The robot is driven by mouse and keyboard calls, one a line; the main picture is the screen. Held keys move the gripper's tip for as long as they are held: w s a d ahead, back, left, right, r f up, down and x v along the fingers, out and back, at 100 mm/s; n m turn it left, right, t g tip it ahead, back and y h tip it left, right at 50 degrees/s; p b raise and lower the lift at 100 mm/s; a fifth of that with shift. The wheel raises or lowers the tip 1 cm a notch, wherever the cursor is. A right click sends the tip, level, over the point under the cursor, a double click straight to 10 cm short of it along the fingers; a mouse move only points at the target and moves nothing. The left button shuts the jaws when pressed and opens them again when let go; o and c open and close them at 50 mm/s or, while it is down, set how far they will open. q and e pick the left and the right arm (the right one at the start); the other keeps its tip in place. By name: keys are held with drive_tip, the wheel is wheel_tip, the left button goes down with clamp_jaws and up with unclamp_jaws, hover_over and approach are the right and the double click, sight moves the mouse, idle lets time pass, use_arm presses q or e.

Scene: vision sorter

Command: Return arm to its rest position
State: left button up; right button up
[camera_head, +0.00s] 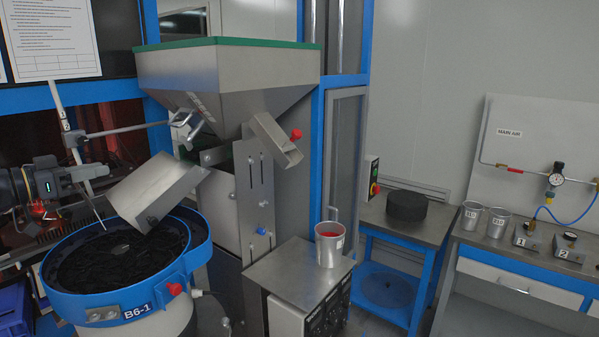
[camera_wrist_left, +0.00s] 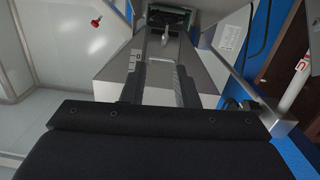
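My left gripper (camera_head: 88,175) reaches in from the left edge in the head view, above the blue-rimmed bowl and left of the tilted metal chute. In the left wrist view, its two dark fingers (camera_wrist_left: 160,88) stand apart with nothing held between them. Grey metal shows behind the gap. The dark gripper body (camera_wrist_left: 160,145) fills the lower part of that view. My right gripper does not show in either view.
A blue-rimmed bowl (camera_head: 193,262) full of dark parts stands below my left gripper. A tilted metal chute (camera_head: 158,188) and a hopper (camera_head: 228,75) are to its right. A metal cup (camera_head: 329,250) with red contents stands on a steel box. A side table (camera_head: 435,225) holds a black disc.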

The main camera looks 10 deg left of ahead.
use_arm(q)
drive_tip(key=s+d+f+n+g+y, duration=0.1)
drive_tip(key=s+d+f+g, duration=0.15)
drive_tip(key=d, duration=0.55)
drive_tip(key=s+d+f+n+g, duration=0.1)
drive_tip(key=d+f+g, duration=0.15)
drive_tip(key=d, duration=0.45)
drive_tip(key=s+d+f+n+g+y, duration=0.1)
drive_tip(key=s+d+f, duration=0.15)
drive_tip(key=d, duration=0.55)
drive_tip(key=s+d+f+n+g+y, duration=0.1)
drive_tip(key=s+d+f, duration=0.4)
drive_tip(key=s+f, duration=0.6)
drive_tip(key=s+d+f+n+g+y, duration=0.1)
drive_tip(key=s+d+f, duration=0.4)
drive_tip(key=s+f, duration=0.5)
drive_tip(key=shift+s+d+f+n+g+y, duration=0.2)
drive_tip(key=shift+s+f+n+g+y, duration=0.15)
drive_tip(key=shift+s+n+g, duration=0.4)
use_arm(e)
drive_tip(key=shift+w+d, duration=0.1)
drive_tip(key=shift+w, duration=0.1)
